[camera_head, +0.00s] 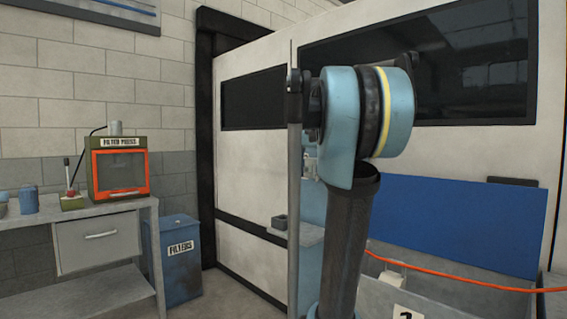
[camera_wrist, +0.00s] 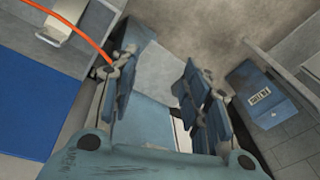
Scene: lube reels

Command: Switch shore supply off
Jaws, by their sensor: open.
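I cannot make out a shore supply switch or a label for one in either view. My gripper (camera_wrist: 160,78) shows in the wrist view with its two blue-grey fingers apart and nothing seen held between them. Below it are a pale grey surface and the floor. In the head view my own arm stands large in the middle and hides part of the white wall behind it. A small pale fitting (camera_head: 309,168) shows just left of my arm, partly hidden; I cannot tell what it is.
An orange cable (camera_head: 460,281) runs past a blue panel (camera_head: 465,222) at the right. A blue FILTERS bin (camera_head: 181,262) stands beside a grey workbench (camera_head: 101,237) bearing a FILTER PRESS (camera_head: 119,168). A grey post (camera_head: 294,200) stands left of my arm.

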